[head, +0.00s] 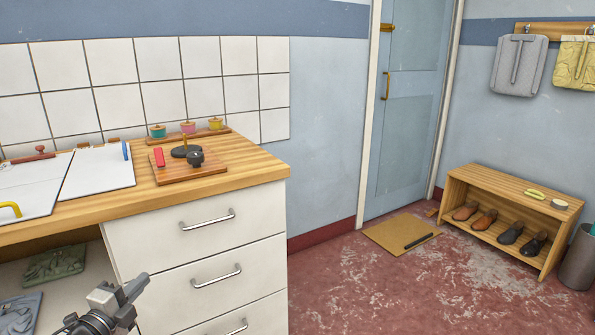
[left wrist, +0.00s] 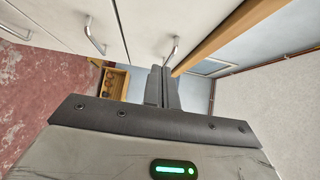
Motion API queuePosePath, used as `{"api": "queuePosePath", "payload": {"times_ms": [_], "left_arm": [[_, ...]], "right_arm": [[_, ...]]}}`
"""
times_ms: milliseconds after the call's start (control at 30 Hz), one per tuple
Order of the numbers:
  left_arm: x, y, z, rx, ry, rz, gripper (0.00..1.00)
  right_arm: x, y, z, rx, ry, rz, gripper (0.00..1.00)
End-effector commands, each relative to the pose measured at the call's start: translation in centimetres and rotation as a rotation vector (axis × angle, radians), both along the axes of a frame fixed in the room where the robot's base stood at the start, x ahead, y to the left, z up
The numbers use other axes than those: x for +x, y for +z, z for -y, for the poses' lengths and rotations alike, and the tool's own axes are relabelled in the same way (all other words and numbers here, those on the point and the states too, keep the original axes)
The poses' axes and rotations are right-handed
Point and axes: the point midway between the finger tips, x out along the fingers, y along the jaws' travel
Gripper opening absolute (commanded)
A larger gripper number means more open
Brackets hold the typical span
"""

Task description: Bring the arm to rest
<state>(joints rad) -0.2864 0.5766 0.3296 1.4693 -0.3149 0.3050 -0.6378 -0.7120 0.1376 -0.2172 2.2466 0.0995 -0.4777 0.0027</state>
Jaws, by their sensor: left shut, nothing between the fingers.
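My left gripper (head: 138,283) is at the lower left of the head view, in front of the white drawer cabinet (head: 194,214) and below the level of the wooden worktop (head: 240,166). It is shut with nothing in it. In the left wrist view its two fingers (left wrist: 162,86) lie together, pointing along the drawer fronts. It holds no object. Whether it touches the cabinet cannot be told, but it looks apart from it. My right gripper is not in view.
Drawer handles (head: 208,220) stick out near my left gripper. On the worktop are a wooden board (head: 207,172), white boards (head: 98,174) and several small pots (head: 188,128). A shoe bench (head: 481,185) stands by the door (head: 412,110). The red floor (head: 370,290) at right is mostly clear.

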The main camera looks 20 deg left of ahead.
Motion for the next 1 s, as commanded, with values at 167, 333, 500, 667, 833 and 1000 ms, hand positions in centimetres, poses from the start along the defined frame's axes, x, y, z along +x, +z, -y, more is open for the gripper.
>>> {"api": "queuePosePath", "payload": {"times_ms": [167, 333, 500, 667, 833, 1000], "left_arm": [[-0.8, -1.8, 4.2, -0.168, -0.005, -0.052, 0.00], [-4.2, -5.1, 14.8, -0.614, 0.020, -0.203, 0.00], [-9.1, -5.7, 26.3, -1.091, 0.087, -0.389, 0.00], [-12.7, -4.2, 33.7, -1.407, 0.152, -0.531, 0.00], [-14.4, -3.1, 37.1, -1.554, 0.189, -0.602, 0.00], [-14.5, -3.0, 37.3, -1.564, 0.191, -0.606, 0.00]], "right_arm": [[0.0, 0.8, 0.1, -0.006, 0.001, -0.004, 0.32], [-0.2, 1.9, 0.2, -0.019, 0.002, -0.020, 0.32], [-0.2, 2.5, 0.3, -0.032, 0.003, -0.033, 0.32], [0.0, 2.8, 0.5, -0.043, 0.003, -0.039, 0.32], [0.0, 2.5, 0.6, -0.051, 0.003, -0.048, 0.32], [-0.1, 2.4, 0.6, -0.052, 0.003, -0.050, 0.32]]}}
